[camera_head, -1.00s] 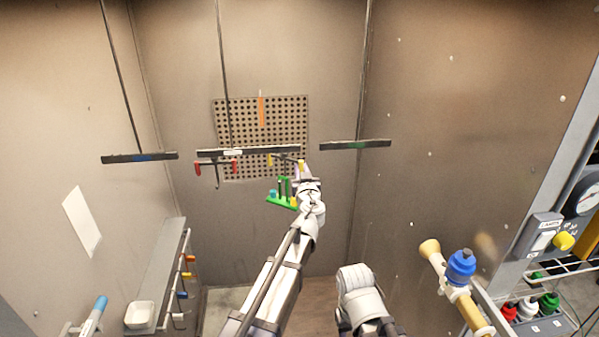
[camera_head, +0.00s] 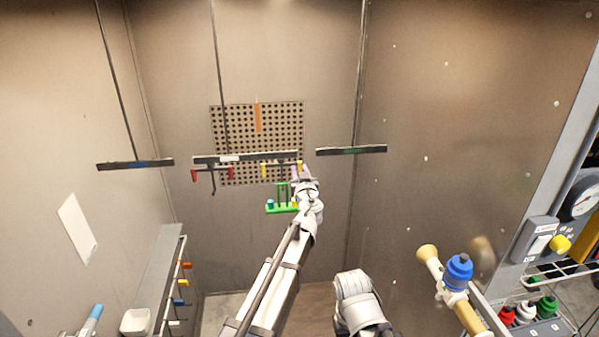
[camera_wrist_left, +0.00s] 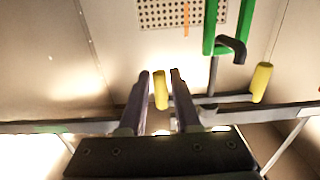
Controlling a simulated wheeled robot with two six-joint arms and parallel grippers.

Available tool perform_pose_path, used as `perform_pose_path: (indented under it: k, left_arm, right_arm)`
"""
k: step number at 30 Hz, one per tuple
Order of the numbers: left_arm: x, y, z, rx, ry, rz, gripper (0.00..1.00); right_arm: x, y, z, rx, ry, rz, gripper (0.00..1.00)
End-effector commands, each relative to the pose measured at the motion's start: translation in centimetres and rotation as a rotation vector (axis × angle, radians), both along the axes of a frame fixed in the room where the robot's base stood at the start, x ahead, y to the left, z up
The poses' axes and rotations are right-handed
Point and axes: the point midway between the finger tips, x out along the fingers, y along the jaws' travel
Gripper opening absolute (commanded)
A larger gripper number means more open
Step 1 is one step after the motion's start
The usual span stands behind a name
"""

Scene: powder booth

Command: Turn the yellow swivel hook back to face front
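The yellow swivel hook (camera_head: 264,170) hangs under the middle bar, its two yellow ends at left and right. A green rack (camera_head: 281,208) with blue and yellow pieces hangs below it; part of its green frame (camera_wrist_left: 209,28) shows beside a dark hook in the left wrist view. My left gripper (camera_head: 302,171) is at the hook's right end. In the left wrist view the open gripper (camera_wrist_left: 160,75) has one yellow end between its fingers, with narrow gaps on both sides; the other yellow end (camera_wrist_left: 261,82) is to the right. My right gripper is out of view.
The middle bar (camera_head: 245,158) also carries a red hook (camera_head: 195,175) at left. Other bars hang left (camera_head: 135,164) and right (camera_head: 351,150). A perforated panel (camera_head: 230,118) is on the back wall. A shelf (camera_head: 160,265) lines the left wall.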

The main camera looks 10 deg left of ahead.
Motion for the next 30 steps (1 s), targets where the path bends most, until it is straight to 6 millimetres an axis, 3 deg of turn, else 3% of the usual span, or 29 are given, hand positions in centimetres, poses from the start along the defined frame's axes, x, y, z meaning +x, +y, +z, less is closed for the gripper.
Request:
perform_pose_path:
  k: [6, 17, 30]
  left_arm:
    - [0.0, 0.0, 0.0, 0.0, 0.0, 0.0, 0.55]
    - [-0.6, -0.1, 0.0, 0.0, 0.0, 0.0, 0.55]
    - [-5.2, -1.4, 0.0, 0.0, 0.0, -0.001, 0.55]
  right_arm:
    - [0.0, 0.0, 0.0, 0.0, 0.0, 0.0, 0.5]
    - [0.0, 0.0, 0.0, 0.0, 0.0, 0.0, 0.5]
    - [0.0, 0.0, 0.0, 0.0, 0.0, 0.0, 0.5]
